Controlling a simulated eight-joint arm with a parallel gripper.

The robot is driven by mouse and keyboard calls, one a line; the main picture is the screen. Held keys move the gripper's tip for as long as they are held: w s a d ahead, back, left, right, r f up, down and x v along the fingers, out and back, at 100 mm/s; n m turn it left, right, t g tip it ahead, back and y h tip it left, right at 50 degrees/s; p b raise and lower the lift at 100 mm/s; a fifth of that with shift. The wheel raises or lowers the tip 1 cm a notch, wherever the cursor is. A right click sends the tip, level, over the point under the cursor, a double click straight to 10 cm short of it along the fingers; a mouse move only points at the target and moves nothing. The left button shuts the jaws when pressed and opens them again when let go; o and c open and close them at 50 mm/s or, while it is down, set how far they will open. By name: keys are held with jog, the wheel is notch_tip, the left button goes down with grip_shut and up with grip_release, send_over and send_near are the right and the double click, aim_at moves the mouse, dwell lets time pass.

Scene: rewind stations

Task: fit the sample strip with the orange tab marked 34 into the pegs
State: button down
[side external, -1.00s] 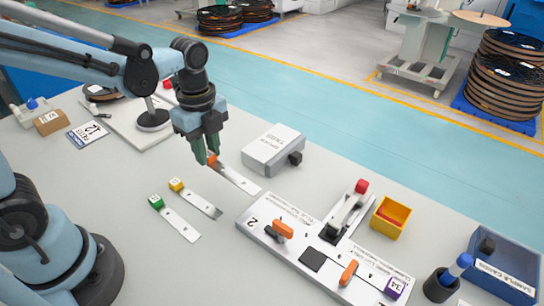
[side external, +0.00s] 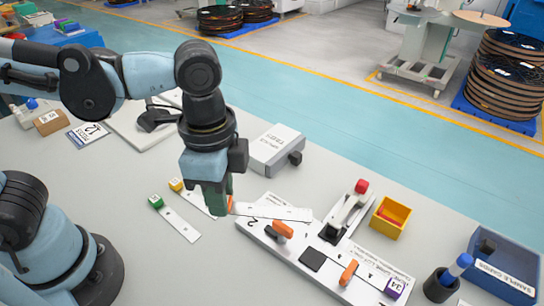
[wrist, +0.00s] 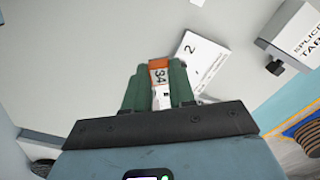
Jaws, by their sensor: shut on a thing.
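The sample strip (side external: 272,211) is pale with an orange tab; the wrist view shows the tab (wrist: 159,74) marked 34. My gripper (side external: 228,203) is shut on the tab end, with its green fingers on either side of it. The strip points right in the side view and overlaps the back left part of the white splice board (side external: 262,238), seemingly above it. The board carries a figure 2, two orange levers (side external: 282,230) (side external: 348,272), a dark square pad (side external: 312,259) and a purple block (side external: 394,288) marked 34. The pegs are too small to tell clearly.
A green-tabbed strip (side external: 180,223) lies left of the board; a yellow-tabbed strip (side external: 190,193) is partly behind my gripper. A grey-white box (side external: 277,147) stands behind. A yellow bin (side external: 389,218), red-knobbed lever (side external: 361,187), pen cup (side external: 440,285) and blue box (side external: 505,262) stand right.

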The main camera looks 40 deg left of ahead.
jog(key=s+d+n, duration=0.2)
jog(key=s+d, duration=0.1)
jog(key=shift+n, duration=0.3)
jog(key=w+a+f, duration=0.2)
jog(key=w, duration=0.1)
jog(key=w+a+f, duration=0.2)
jog(key=a, duration=0.1)
jog(key=w+a+f, duration=0.2)
jog(key=w, duration=0.1)
jog(key=shift+w+a+f, duration=0.25)
jog(key=shift+w, duration=0.1)
jog(key=shift+f, duration=2)
jog(key=c, duration=0.9)
grip_release()
jog(key=shift+f, duration=0.15)
jog(key=shift+c, duration=0.2)
